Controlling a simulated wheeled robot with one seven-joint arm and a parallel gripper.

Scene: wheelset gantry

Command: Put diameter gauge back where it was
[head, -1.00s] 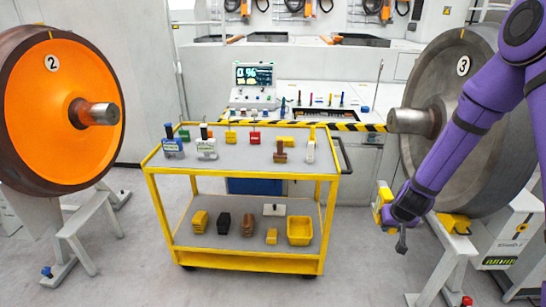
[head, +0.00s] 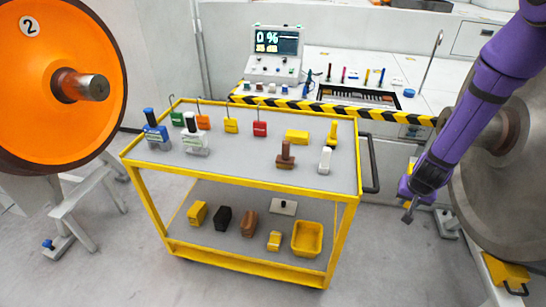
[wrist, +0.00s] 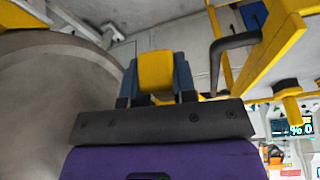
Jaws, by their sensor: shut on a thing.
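My gripper (wrist: 157,82) is shut on a yellow block-like thing (wrist: 155,66), which I take to be the diameter gauge. It sits between the two dark blue-grey fingers in the wrist view; the rest of it is hidden. In the head view my gripper end (head: 411,198) hangs at the right, in front of the grey wheel (head: 500,190) and right of the yellow cart (head: 345,215). The held thing cannot be made out there. The cart's grey top has bare patches (head: 235,165) between its items.
An orange wheel (head: 60,110) stands left.

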